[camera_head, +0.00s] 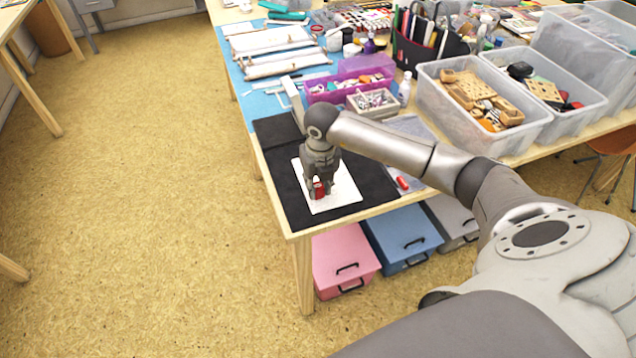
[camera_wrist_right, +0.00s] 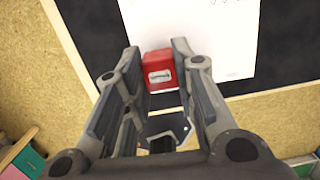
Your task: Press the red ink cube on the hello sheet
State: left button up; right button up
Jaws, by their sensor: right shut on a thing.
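The red ink cube (camera_head: 317,188) is between the fingers of my right gripper (camera_head: 320,186), over the white sheet (camera_head: 346,193). In the right wrist view the red cube (camera_wrist_right: 158,70) has a pale label on its face, and my right gripper (camera_wrist_right: 158,68) is shut on it. The white sheet (camera_wrist_right: 222,50) lies behind the cube there, with faint writing at its top edge that is too small to read. Whether the cube touches the sheet I cannot tell. My left gripper is not in view.
The sheet lies on a black mat (camera_head: 287,193) at the table's near corner. A small red object (camera_head: 402,183) lies right of the mat. A purple box (camera_head: 350,84), a small tray (camera_head: 372,103) and clear bins (camera_head: 484,105) stand farther back. Coloured drawers (camera_head: 343,257) are below.

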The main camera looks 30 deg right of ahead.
jog(key=shift+f+b, duration=0.45)
jog(key=shift+f, duration=0.1)
dwell(0.4)
jog(key=shift+s+f, duration=0.15)
dwell(1.1)
jog(key=shift+r+p, duration=0.3)
jog(key=shift+r, duration=0.35)
jog(key=shift+r, duration=0.1)
jog(key=shift+r+p, duration=1.9)
jog(key=shift+r, duration=0.8)
